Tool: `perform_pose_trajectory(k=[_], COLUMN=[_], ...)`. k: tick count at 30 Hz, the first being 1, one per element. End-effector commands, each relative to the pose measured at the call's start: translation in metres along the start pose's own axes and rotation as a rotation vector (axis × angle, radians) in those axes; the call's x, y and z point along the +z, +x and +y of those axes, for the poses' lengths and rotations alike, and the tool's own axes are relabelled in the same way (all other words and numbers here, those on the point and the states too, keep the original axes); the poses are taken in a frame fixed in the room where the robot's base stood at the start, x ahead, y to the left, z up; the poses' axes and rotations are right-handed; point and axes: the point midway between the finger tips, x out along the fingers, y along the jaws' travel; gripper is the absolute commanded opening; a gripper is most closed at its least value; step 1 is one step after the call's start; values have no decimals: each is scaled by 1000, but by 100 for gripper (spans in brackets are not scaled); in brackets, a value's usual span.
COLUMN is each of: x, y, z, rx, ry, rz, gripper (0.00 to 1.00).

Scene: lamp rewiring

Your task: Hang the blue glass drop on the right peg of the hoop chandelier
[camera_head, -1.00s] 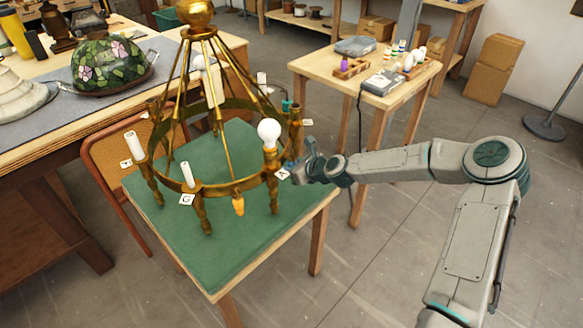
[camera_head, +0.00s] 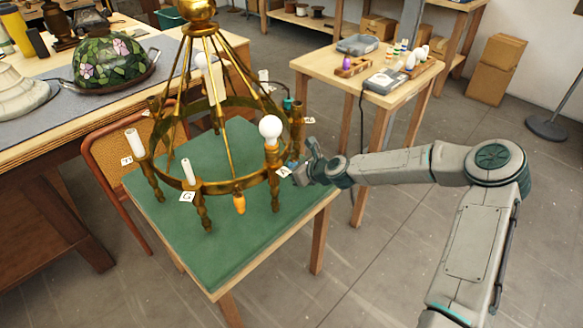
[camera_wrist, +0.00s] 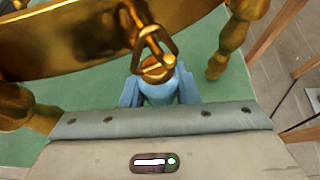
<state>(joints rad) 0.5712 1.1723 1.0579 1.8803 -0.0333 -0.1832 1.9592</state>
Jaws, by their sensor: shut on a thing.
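The hoop chandelier (camera_head: 217,186) is a gold ring with candle tubes and a dome of bars, standing over a green-topped table. My gripper (camera_head: 296,172) is at the right side of the hoop, by the tag marked A. In the wrist view my gripper (camera_wrist: 158,100) is shut on the blue glass drop (camera_wrist: 158,90). The drop has a gold cap and a gold wire loop (camera_wrist: 155,42) that stands up against the hoop band. I cannot make out the right peg clearly, nor whether the loop is around it. The drop is mostly hidden in the head view.
An amber drop (camera_head: 239,203) hangs at the hoop's front. A gold leg (camera_wrist: 234,38) is close on the right in the wrist view. A small side table (camera_head: 345,65) with bottles stands behind.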

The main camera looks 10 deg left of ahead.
Motion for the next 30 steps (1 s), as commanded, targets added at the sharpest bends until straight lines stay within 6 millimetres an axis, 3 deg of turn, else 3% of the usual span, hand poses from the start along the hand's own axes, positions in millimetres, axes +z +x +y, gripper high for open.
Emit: perform_pose_trajectory(k=[14, 15, 17, 30], x=[-1, -1, -1, -2], y=[1, 1, 1, -8], z=[0, 0, 0, 0], rx=[0, 0, 0, -1], ry=[0, 0, 0, 1], rz=[0, 0, 0, 0], gripper=[0, 33, 50, 53])
